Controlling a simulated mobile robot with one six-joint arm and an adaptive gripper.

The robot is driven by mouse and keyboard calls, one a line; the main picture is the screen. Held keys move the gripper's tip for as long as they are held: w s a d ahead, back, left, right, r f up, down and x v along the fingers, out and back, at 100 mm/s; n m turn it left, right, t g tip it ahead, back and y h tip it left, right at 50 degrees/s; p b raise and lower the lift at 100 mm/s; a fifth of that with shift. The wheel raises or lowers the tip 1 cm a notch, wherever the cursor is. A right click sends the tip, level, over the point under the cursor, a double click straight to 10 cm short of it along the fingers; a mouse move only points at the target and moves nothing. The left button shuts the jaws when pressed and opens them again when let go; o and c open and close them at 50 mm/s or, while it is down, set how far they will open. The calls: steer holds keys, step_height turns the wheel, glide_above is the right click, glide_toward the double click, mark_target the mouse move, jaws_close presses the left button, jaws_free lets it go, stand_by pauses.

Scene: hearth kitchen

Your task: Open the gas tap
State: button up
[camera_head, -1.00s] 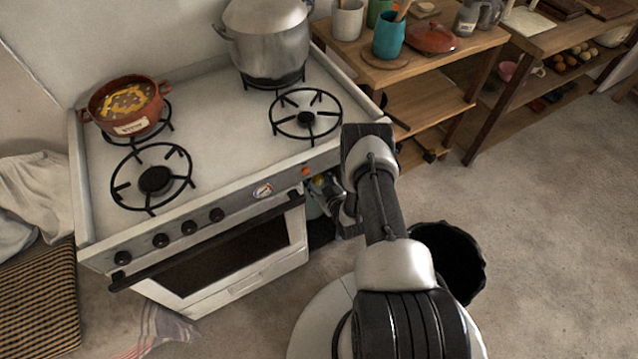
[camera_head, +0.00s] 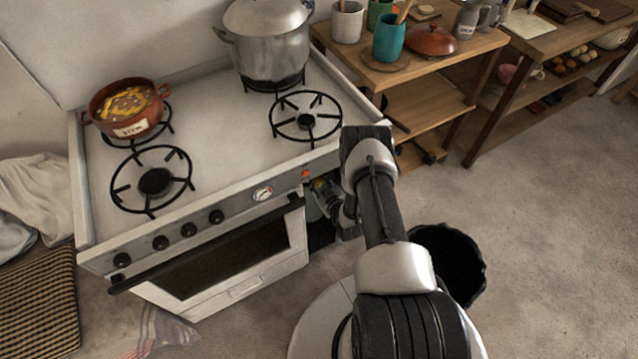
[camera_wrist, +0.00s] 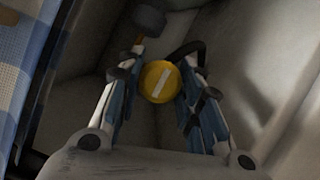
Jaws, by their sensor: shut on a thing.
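The gas tap shows in the wrist view as a round yellow knob (camera_wrist: 158,82) with a pale bar running diagonally across its face. My gripper (camera_wrist: 161,76) has one finger on each side of the knob and is shut on it. In the head view, my gripper (camera_head: 328,193) is low beside the right side of the stove, and only a small yellow spot of the knob shows there. The tap's body and pipe are mostly hidden behind the knob and fingers.
The stove (camera_head: 215,150) stands to the left, with a stew pot (camera_head: 127,118) and a large metal pot (camera_head: 268,45) on top. A wooden shelf (camera_head: 425,100) is close behind on the right. A black bin (camera_head: 455,265) stands right of my arm. Open floor lies further right.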

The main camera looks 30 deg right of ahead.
stand_by(0.3)
steer(key=n+h, duration=0.2)
steer(key=n, duration=0.1)
steer(key=shift+a+f, duration=0.1)
steer(key=shift+a, duration=0.05)
steer(key=n+t+h, duration=0.1)
steer(key=n, duration=0.2)
steer(key=shift+h, duration=0.4)
steer(key=n+t+h, duration=0.1)
steer(key=n, duration=0.3)
steer(key=shift+t, duration=0.4)
steer(key=shift+n+t+h, duration=0.3)
steer(key=shift+n+t, duration=0.4)
steer(key=shift+n, duration=1.4)
steer(key=o, duration=1.1)
